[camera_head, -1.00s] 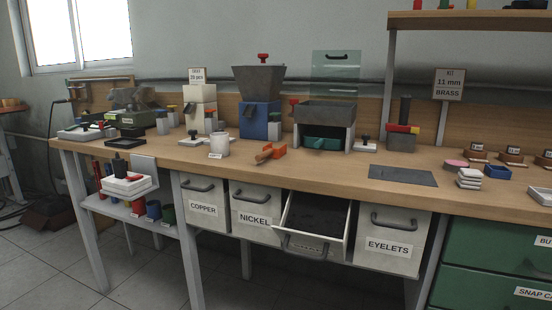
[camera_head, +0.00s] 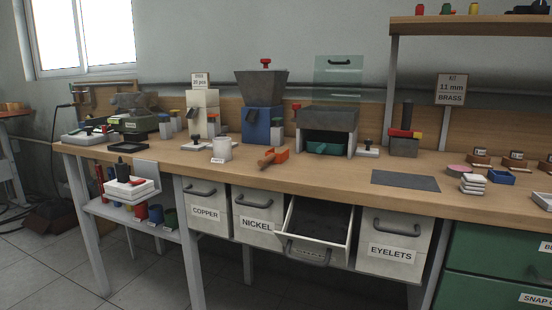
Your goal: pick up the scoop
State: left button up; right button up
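The scoop (camera_head: 281,154) lies on the wooden bench top, near the middle of the view. It has an orange pan and a brown handle that points toward the front left. It sits in front of the blue-based machine with the grey hopper, to the right of a white cup (camera_head: 221,150). Nothing is seen touching the scoop. Neither of my grippers is in view.
The bench (camera_head: 330,179) has a dark grey mat (camera_head: 405,181) right of the scoop. Below its front edge, an open drawer (camera_head: 318,218) juts out between the nickel drawer (camera_head: 258,213) and the eyelets drawer (camera_head: 394,243). The hopper machine (camera_head: 262,122) stands behind the scoop.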

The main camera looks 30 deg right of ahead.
aim_at(271, 157)
jog(key=z, duration=0.45)
jog(key=i+j+z, duration=0.35)
jog(key=i+j, duration=0.15)
jog(key=j, duration=0.15)
jog(key=i+j+z, duration=0.2)
jog(key=j, duration=0.15)
jog(key=i+j+z, duration=0.2)
jog(key=j, duration=0.2)
